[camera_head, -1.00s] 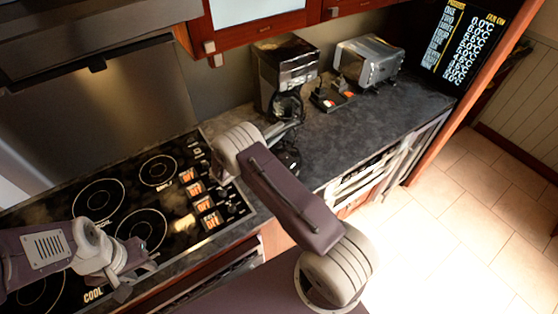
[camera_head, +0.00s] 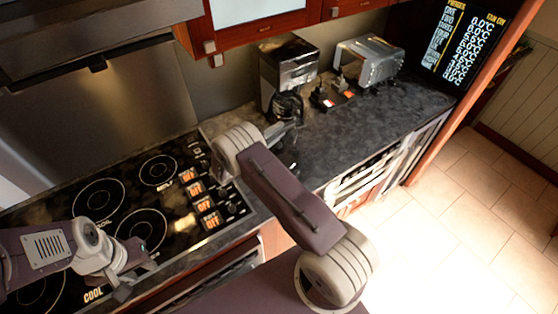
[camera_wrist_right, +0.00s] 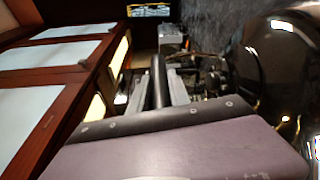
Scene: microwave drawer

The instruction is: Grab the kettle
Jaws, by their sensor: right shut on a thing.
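The kettle (camera_wrist_right: 270,70) is a large, dark, shiny round body on the right side of the right wrist view. In the head view my right arm mostly hides it, and I cannot tell its outline from the dark counter. My right gripper (camera_wrist_right: 158,88) is shut around a dark upright bar beside that body, which looks like the kettle's handle. It also shows in the head view (camera_head: 285,131), in front of the coffee maker. My left gripper (camera_head: 136,277) is over the front of the cooktop, apart from the kettle, with its fingers spread and empty.
A coffee maker (camera_head: 286,66) and a silver toaster (camera_head: 370,60) stand at the back of the counter, with small shakers (camera_head: 330,96) between them. The cooktop (camera_head: 160,205) is on the left. The counter (camera_head: 385,115) is clear on the right.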

